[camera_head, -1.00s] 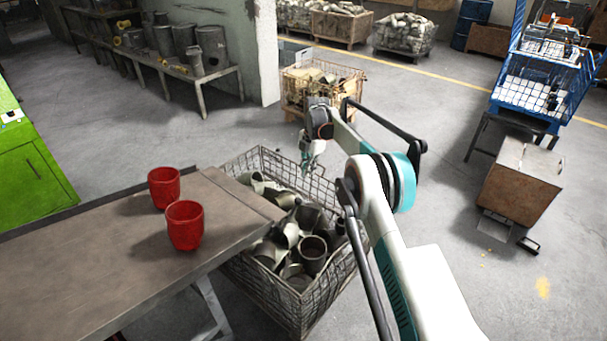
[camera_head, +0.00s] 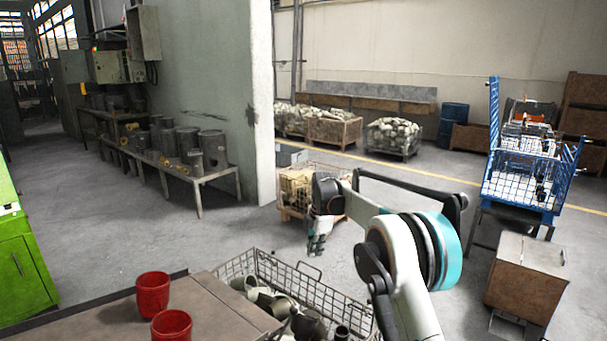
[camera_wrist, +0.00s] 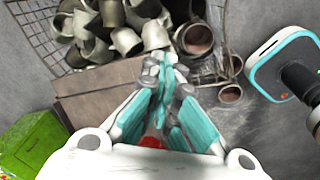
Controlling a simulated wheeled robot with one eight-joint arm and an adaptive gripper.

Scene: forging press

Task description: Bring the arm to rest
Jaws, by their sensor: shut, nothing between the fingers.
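My gripper (camera_head: 316,247) hangs from the bent arm above the far side of the wire basket in the head view. In the wrist view my gripper (camera_wrist: 162,68) has its fingers together and empty. It points down over the edge between the table and the wire basket of grey metal pieces. No object is between its fingers.
The wire basket (camera_head: 310,283) holds several metal pieces. Two red cups (camera_head: 153,293) stand on the brown table (camera_head: 212,312). A brown box (camera_head: 527,275) and a blue wire rack (camera_head: 522,180) stand at right. The floor (camera_head: 120,225) behind the table is open.

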